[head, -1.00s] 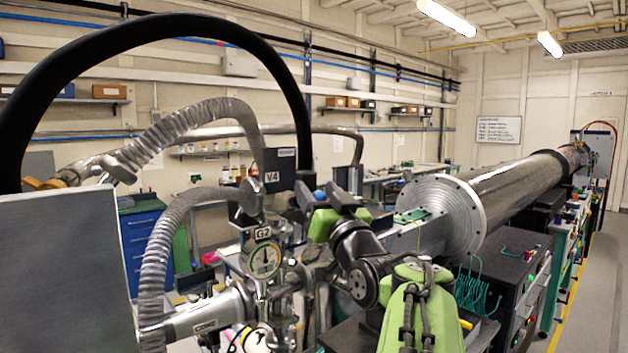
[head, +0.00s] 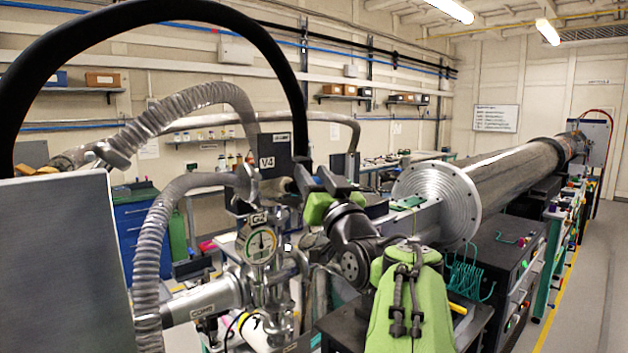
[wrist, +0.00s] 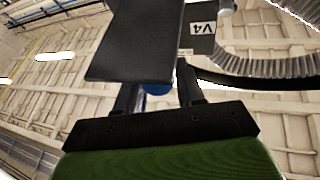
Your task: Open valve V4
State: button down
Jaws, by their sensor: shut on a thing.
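Valve V4 has a dark grey box (head: 284,154) with a white "V4" label, at the centre-left in the head view. The same box also shows in the wrist view (wrist: 200,44), its label upside down. My gripper (head: 319,181) is just right of the box. In the wrist view my gripper (wrist: 158,97) has its two dark fingers on either side of a small blue part (wrist: 158,88), apparently the valve's handle, and is shut on it. Most of this part is hidden by the fingers and a dark slab (wrist: 138,40) in front.
Gauge G2 (head: 261,245) and metal pipework stand just below the valve. Ribbed hoses (head: 155,245) and a thick black hose (head: 150,12) arch on the left. A large flanged beam pipe (head: 436,203) lies on the right. Open floor (head: 590,290) runs along the far right.

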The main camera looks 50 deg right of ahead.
jog(key=f+t+b, duration=0.1)
jog(key=b, duration=0.2)
jog(key=shift+a+f, duration=0.1)
jog(key=shift+f, duration=0.15)
jog(key=shift+f+m+t+h+b, duration=0.3)
jog(key=shift+m+h+b, duration=0.25)
jog(key=shift+b, duration=0.7)
jog(key=shift+r, duration=0.2)
jog(key=c, duration=1.1)
grip_release()
jog(key=o, duration=0.3)
jog(key=shift+s+r, duration=0.15)
jog(key=shift+s, duration=0.05)
jog(key=b+v, duration=0.6)
jog(key=v, duration=0.9)
jog(key=shift+s+a+f+b, duration=0.2)
jog(key=shift+f+b, duration=0.1)
jog(key=shift+f, duration=0.1)
